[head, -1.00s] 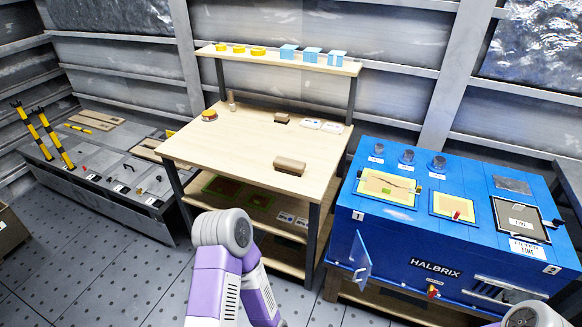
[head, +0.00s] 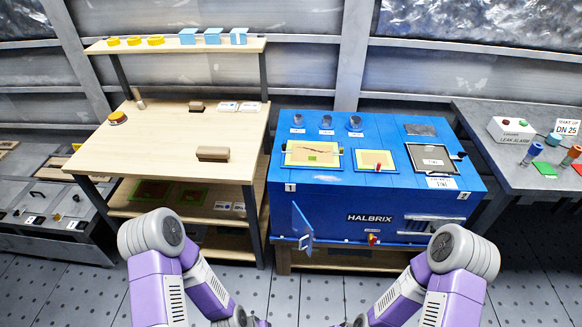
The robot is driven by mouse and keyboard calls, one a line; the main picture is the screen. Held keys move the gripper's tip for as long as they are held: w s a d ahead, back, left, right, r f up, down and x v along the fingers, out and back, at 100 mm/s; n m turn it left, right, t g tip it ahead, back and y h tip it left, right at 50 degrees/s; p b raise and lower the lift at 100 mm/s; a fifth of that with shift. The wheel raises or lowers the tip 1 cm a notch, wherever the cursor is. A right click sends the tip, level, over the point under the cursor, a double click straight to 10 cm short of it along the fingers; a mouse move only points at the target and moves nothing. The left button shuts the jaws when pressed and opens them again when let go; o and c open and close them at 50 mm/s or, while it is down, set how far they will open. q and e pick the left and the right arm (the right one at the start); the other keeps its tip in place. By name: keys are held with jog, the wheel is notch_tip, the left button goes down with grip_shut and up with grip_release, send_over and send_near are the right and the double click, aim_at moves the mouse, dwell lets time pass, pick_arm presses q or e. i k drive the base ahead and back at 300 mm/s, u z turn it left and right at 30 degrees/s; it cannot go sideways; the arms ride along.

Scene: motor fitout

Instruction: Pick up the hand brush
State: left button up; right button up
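A brown block-shaped piece (head: 213,153) lies near the front right of the light wooden table, and a smaller dark brown piece (head: 197,106) lies further back. A small upright brown piece (head: 138,99) stands at the table's back left. I cannot tell at this size which of these is the hand brush. My purple and white arms show at the bottom of the head view, well in front of the table. The fingers of both grippers are out of sight.
A grey bench (head: 535,120) is further right. Open floor lies in front.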

aim_at(205, 154)
jog(key=k, duration=0.6)
jog(key=u, duration=0.55)
jog(key=i, duration=1)
jog(key=u, duration=0.15)
